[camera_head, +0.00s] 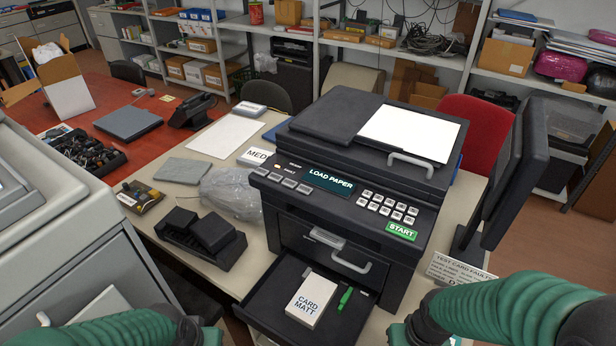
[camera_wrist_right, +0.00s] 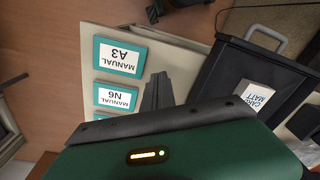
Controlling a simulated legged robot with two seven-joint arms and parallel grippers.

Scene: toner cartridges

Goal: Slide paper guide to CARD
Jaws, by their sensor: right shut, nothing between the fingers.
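The black printer (camera_head: 345,225) has its paper tray (camera_head: 262,305) pulled out at the front. A white stack labelled CARD MATT (camera_head: 311,300) lies in the tray, and also shows in the right wrist view (camera_wrist_right: 254,97). A small green piece (camera_head: 345,298), which looks like the paper guide, stands just right of the stack. My right gripper (camera_wrist_right: 157,92) is shut and empty, over the table beside the tray and apart from it.
The printer display (camera_head: 330,180) reads LOAD PAPER; a green START button (camera_head: 401,231) is below right. Cards labelled MANUAL A3 (camera_wrist_right: 120,57) and MANUAL N6 (camera_wrist_right: 115,97) lie beside the tray. A black monitor (camera_head: 510,165) stands right of the printer. A plastic bag (camera_head: 230,195) lies left.

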